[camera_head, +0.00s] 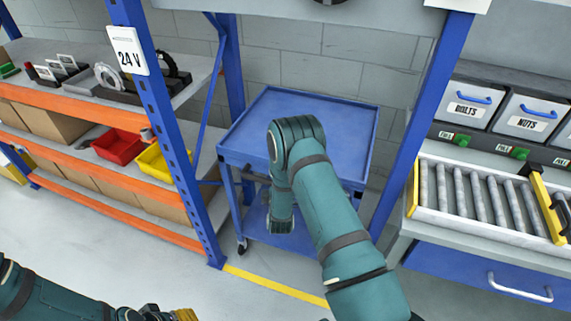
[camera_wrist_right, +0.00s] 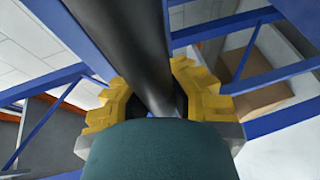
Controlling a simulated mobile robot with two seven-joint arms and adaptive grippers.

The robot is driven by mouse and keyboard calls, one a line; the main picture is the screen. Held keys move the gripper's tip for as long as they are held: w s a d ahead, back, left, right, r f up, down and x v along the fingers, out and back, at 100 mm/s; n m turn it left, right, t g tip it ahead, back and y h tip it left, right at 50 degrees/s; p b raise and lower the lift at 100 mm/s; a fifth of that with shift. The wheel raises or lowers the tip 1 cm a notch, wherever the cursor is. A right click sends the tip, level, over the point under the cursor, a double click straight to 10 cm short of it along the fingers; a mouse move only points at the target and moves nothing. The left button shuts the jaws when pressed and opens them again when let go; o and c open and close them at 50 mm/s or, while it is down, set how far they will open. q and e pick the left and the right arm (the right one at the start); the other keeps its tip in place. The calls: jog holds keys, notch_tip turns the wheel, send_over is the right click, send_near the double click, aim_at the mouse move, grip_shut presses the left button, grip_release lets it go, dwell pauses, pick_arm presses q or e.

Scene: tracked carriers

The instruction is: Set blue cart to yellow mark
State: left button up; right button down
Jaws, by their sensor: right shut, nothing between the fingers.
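The blue cart (camera_head: 340,130) has a raised-rim top tray, a lower shelf and casters. It stands between two blue posts in the head view. A yellow line (camera_head: 275,286) on the floor runs in front of it, partly behind my right arm. My right arm reaches over the cart's front edge and hides part of it. My right gripper (camera_wrist_right: 155,95) is shut; in the right wrist view its yellow fingers lie either side of a dark round bar (camera_wrist_right: 115,35), and I cannot tell whether they touch it. My left gripper (camera_head: 185,315) is cut off at the bottom edge.
A blue post with a 24 V sign (camera_head: 127,50) and an orange-edged shelf with red (camera_head: 117,146) and yellow bins stand left. A roller conveyor (camera_head: 480,195) and a blue drawer (camera_head: 480,280) are right.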

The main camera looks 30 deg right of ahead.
jog(key=c, duration=1.6)
grip_release()
jog(key=shift+s+a+r, duration=0.15)
jog(key=shift+s+a, duration=0.65)
jog(key=shift+a, duration=0.15)
jog(key=o, duration=0.5)
jog(key=shift+r, duration=0.15)
jog(key=shift+c, duration=0.2)
jog(key=o, duration=0.3)
jog(key=shift+w+d, duration=0.15)
jog(key=shift+d, duration=0.05)
jog(key=shift+w+d+f, duration=0.15)
jog(key=shift+d+f, duration=0.05)
jog(key=shift+d, duration=0.05)
jog(key=shift+a, duration=0.15)
jog(key=shift+s+a, duration=0.1)
jog(key=shift+s, duration=0.15)
jog(key=v, duration=1.1)
jog(key=shift+s, duration=0.3)
